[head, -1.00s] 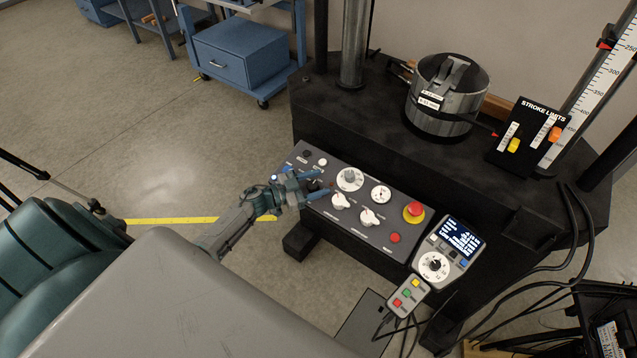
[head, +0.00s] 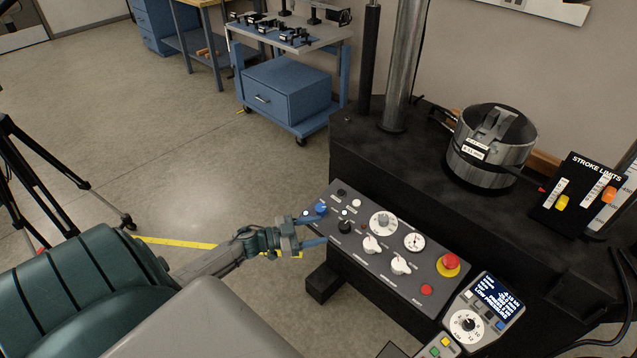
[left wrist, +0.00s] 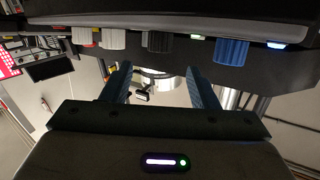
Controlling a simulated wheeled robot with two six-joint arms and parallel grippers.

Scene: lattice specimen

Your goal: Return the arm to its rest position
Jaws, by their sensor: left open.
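My left gripper (head: 318,229) is open and empty in the head view, just off the left end of a grey control panel (head: 388,288). Its blue fingers point at the panel's blue knob (head: 320,208) and black knob (head: 344,227), and I cannot tell whether they touch anything. In the left wrist view the two blue fingers (left wrist: 160,88) stand apart with nothing between them. The blue knob (left wrist: 231,51) and a black knob (left wrist: 159,42) show beyond the fingertips. My right gripper is not in view.
The panel carries white knobs (head: 371,244) and a red emergency button (head: 451,262). A pendant with a lit screen (head: 491,298) reads "LOW PRESSURE". A black machine base with a metal cylinder (head: 490,150) stands behind. A blue cart (head: 285,90) stands farther back.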

